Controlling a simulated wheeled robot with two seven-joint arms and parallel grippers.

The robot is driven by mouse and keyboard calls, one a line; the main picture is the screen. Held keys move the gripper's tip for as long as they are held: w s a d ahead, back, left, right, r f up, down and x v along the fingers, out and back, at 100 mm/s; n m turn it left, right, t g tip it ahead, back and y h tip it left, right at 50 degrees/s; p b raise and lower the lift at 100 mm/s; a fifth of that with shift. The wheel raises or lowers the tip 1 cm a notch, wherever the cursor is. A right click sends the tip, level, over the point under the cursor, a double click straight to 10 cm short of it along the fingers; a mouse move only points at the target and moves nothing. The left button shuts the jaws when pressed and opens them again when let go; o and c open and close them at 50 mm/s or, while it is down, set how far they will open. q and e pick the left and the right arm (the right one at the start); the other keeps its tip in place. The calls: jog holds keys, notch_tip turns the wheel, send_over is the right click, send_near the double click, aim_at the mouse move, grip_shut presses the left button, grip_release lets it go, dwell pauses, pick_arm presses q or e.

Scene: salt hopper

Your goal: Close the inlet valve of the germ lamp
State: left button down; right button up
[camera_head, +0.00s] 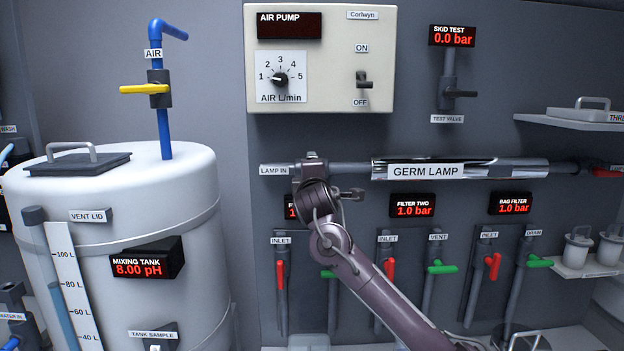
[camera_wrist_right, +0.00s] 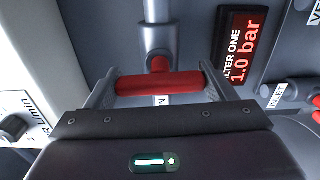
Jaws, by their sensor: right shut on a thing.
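The germ lamp (camera_head: 450,168) is a shiny horizontal tube on the wall in the head view. The "LAMP IN" label (camera_head: 274,170) sits left of it on the same pipe line. My right gripper (camera_head: 312,168) is at that pipe beside the label and hides the inlet valve there. In the right wrist view the red valve handle (camera_wrist_right: 158,82) lies between the two fingers of my right gripper (camera_wrist_right: 157,90), which is shut on it. The handle lies crosswise to the grey pipe (camera_wrist_right: 158,35). My left gripper is not in view.
Below the lamp, filter valves with red handles (camera_head: 280,275) and green handles (camera_head: 442,269) stand close under my right arm. The air pump panel (camera_head: 320,60) is above. A white mixing tank (camera_head: 110,215) stands at the left. Another red handle (camera_head: 606,173) is at the lamp line's right end.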

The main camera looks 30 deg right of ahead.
jog(key=shift+f, duration=0.15)
jog(key=o, duration=1)
jog(key=b+v, duration=0.3)
jog(key=v, duration=0.5)
jog(key=shift+d, duration=0.1)
